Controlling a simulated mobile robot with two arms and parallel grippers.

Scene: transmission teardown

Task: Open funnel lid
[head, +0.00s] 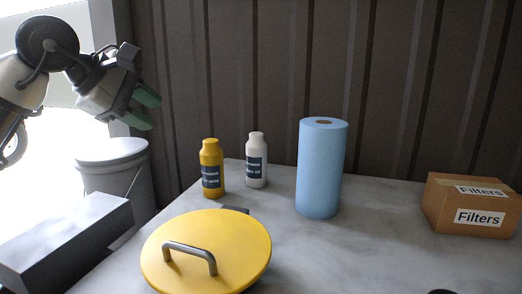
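The funnel lid (226,237) is a round yellow disc with a grey bar handle (190,252), at the bottom centre-left of the head view. It lies flat and looks closed; the funnel under it is hidden. My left gripper (149,107) is at the upper left, well above and behind the lid, apart from it. Its two green-tipped fingers are spread with a gap between them, and nothing shows between them. My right gripper is outside the view.
A yellow bottle (211,170), a white bottle (256,161) and a blue paper roll (320,168) stand behind the lid. A filters box (470,204) sits at the right. A white bucket (115,172) and a dark grey box (65,240) are at the left. The middle right table (375,235) is clear.

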